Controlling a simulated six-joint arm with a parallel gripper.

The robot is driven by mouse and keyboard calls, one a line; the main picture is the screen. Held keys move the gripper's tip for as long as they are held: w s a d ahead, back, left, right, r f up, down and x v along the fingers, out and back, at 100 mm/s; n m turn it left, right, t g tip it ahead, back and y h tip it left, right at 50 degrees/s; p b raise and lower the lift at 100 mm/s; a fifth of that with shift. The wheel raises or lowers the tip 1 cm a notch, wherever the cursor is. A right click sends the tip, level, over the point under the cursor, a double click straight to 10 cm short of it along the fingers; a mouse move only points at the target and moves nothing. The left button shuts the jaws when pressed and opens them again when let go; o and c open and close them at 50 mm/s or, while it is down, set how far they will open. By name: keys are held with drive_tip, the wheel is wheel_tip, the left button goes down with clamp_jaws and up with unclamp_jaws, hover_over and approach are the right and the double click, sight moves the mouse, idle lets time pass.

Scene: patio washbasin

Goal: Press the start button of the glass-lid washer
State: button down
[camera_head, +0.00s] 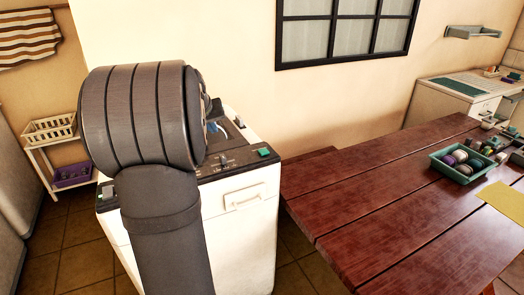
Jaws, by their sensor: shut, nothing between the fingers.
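The washer (250,225) is a white box standing on the tiled floor, left of the table. Its dark control strip (235,167) runs along the top front edge. A green button (263,152) sits at the strip's right end, with small knobs (223,159) left of it. A pale green piece (107,191) shows at the left front corner. I cannot tell by label which is the start button. Part of the top, with something blue (213,127) in it, shows behind my arm. My arm covers most of the lid and the middle of the strip. My gripper is not visible.
A red-brown plank table (400,200) fills the right, with a bench (310,155) beside the washer. A green tray (457,165) with round items and a yellow sheet (505,199) lie on it. A shelf with baskets (50,128) stands at left.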

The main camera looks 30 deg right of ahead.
sight(263, 152)
drive_tip(key=s+d+n+t+h, duration=0.1)
drive_tip(key=d+n+h, duration=0.1)
drive_tip(key=d, duration=1.4)
drive_tip(key=shift+s+d+f+h, duration=0.15)
drive_tip(key=shift+s+d+h, duration=0.1)
drive_tip(key=shift+s+h, duration=0.15)
drive_tip(key=shift+f, duration=4.45)
drive_tip(key=shift+f, duration=0.1)
drive_tip(key=shift+f, duration=0.3)
drive_tip(key=shift+f, duration=0.5)
drive_tip(key=shift+r, duration=0.95)
